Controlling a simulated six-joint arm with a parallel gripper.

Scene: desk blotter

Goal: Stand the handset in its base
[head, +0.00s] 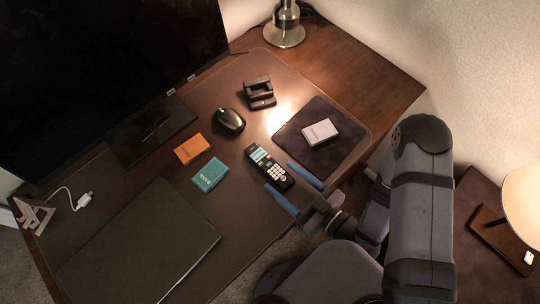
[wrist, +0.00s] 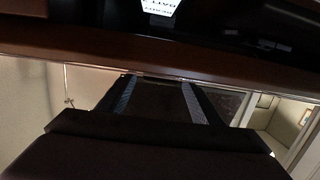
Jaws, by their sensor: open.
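The handset (head: 269,167) is a dark cordless phone with a lit screen and pale keys. It lies flat, keys up, on the desk blotter in the head view. Its base (head: 260,93), a small black cradle, stands farther back and looks empty. My gripper (head: 278,176) is open, with two blue fingers on either side of the handset's lower end. I cannot tell its height or whether it touches the handset.
An orange box (head: 189,149) and a teal box (head: 209,174) lie left of the handset. A white box (head: 320,132) rests on a dark pad (head: 342,154) to the right. A closed laptop (head: 140,245) lies front left.

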